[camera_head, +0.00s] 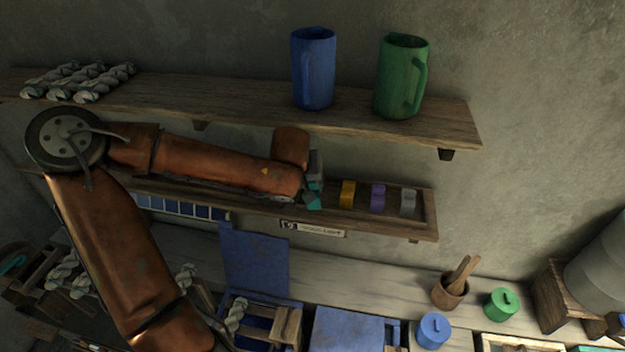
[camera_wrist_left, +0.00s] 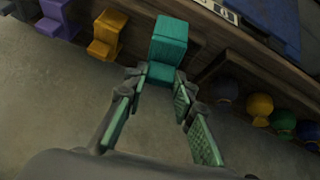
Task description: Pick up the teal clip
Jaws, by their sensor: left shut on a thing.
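The teal clip (camera_head: 314,201) is at the lower shelf, left of the other clips, and is partly covered by my left arm in the head view. My left gripper (camera_head: 307,192) reaches it from the left. In the left wrist view the teal clip (camera_wrist_left: 168,45) is a blocky piece at the tips of my left gripper (camera_wrist_left: 160,80), whose two fingers are shut on its near end. I cannot tell whether the clip still touches the shelf. My right gripper is not in view.
Yellow (camera_head: 348,193), purple (camera_head: 378,197) and grey (camera_head: 408,202) clips stand to the right on the lower shelf. The upper shelf (camera_head: 440,118) above holds a blue mug (camera_head: 313,70), a green mug (camera_head: 401,78) and yarn skeins (camera_head: 78,80). A workbench lies below.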

